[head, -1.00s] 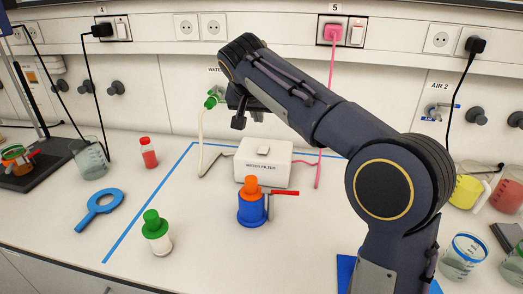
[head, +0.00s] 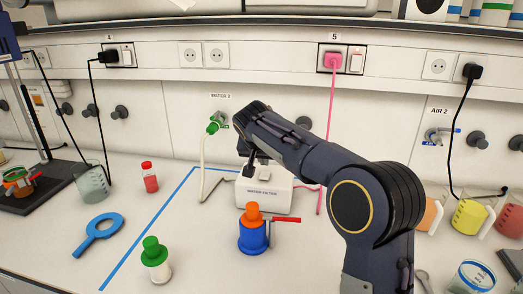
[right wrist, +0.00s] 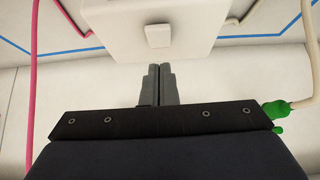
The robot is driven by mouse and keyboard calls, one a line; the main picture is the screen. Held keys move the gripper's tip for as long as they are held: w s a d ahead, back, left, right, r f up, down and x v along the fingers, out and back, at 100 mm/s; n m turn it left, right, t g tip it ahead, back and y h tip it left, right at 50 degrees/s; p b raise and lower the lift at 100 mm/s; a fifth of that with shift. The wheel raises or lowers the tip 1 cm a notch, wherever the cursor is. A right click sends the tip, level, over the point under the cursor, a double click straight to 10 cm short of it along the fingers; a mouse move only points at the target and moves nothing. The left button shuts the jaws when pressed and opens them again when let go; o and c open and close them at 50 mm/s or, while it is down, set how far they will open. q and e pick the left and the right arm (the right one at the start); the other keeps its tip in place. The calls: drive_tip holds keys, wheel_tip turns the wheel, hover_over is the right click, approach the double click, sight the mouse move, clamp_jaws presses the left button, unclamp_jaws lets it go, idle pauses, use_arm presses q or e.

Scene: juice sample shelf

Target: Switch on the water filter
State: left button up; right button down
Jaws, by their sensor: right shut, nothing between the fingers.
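The water filter (head: 264,199) is a white box with a label on its front, standing inside the blue tape outline on the bench. In the right wrist view the filter (right wrist: 110,24) is close, with a small white rocker switch (right wrist: 158,36) on its top face. My right gripper (head: 248,170) is over the back left part of the box in the head view. Its fingertips (right wrist: 160,68) are together and empty, just short of the box edge and lined up with the switch. I cannot tell whether they touch the box. My left gripper is not in view.
A blue bottle with an orange cap (head: 252,233) and red handle stands before the filter. A green-capped bottle (head: 155,262) is front left. A pink cord (head: 330,120) hangs from socket 5. A pale hose (head: 203,165) runs from the green wall connector (head: 213,126).

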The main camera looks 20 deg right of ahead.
sight(263, 177)
drive_tip(key=shift+s+a+f, duration=0.1)
drive_tip(key=shift+s+f, duration=0.05)
drive_tip(key=shift+f, duration=0.65)
drive_tip(key=shift+s+a+f, duration=0.1)
drive_tip(key=shift+f, duration=0.7)
drive_tip(key=f+b, duration=0.1)
drive_tip(key=b, duration=0.3)
drive_tip(key=shift+s+a+f+t+h, duration=0.15)
drive_tip(key=shift+f+t+h, duration=0.15)
drive_tip(key=shift+f+t, duration=0.1)
drive_tip(key=shift+r, duration=0.6)
drive_tip(key=shift+p, duration=0.35)
drive_tip(key=shift+r+p, duration=0.5)
drive_tip(key=shift+r, duration=0.3)
